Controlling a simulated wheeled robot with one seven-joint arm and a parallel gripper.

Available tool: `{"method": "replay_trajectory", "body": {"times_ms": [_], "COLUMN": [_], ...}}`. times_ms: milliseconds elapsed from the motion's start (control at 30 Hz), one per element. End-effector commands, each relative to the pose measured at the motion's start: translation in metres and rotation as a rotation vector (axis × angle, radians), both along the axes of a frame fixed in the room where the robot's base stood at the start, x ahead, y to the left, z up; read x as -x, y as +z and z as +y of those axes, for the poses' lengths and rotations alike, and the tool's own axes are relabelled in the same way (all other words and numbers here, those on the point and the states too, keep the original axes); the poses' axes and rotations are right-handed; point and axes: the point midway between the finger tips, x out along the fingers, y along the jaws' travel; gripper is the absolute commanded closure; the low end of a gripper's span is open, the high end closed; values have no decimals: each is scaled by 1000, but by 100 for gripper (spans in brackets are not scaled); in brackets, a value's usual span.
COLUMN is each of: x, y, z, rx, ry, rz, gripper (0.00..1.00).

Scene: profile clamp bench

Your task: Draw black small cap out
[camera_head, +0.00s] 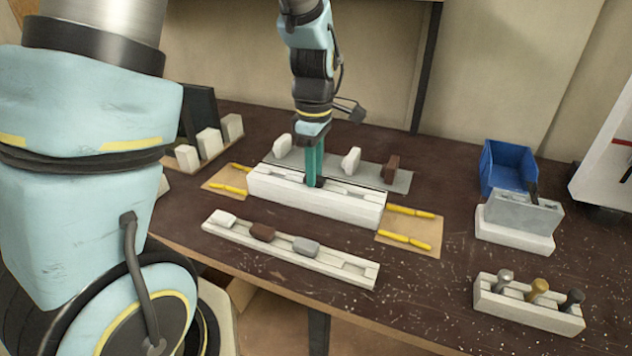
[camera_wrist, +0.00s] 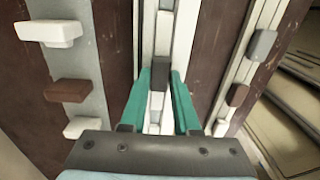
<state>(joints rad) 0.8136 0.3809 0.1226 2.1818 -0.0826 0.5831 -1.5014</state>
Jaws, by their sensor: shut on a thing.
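The black small cap (camera_wrist: 160,75) sits in the slot of the white profile clamp (camera_wrist: 184,35), seen in the wrist view. My gripper (camera_wrist: 160,77) points down into the slot, its teal fingers on either side of the cap and shut on it. In the head view my gripper (camera_head: 313,183) reaches the top of the white clamp block (camera_head: 340,202) near its middle; the cap is mostly hidden there by the fingers. The cap appears still level with the slot; I cannot tell whether it has lifted.
A pale rail (camera_head: 340,274) with white, brown and grey caps lies in front. A grey mat (camera_head: 322,167) with several caps lies behind. Yellow pieces (camera_head: 405,240) flank the clamp. A blue bin (camera_head: 507,167), grey block (camera_head: 522,212) and rack of posts (camera_head: 525,310) stand right.

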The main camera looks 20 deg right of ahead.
Motion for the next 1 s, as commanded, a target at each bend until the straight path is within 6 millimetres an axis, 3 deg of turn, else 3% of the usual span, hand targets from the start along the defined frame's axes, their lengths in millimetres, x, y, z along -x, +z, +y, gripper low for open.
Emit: {"method": "replay_trajectory", "body": {"times_ms": [1000], "x": [0], "y": [11], "z": [0], "rx": [0], "ry": [0], "rz": [0], "gripper": [100]}}
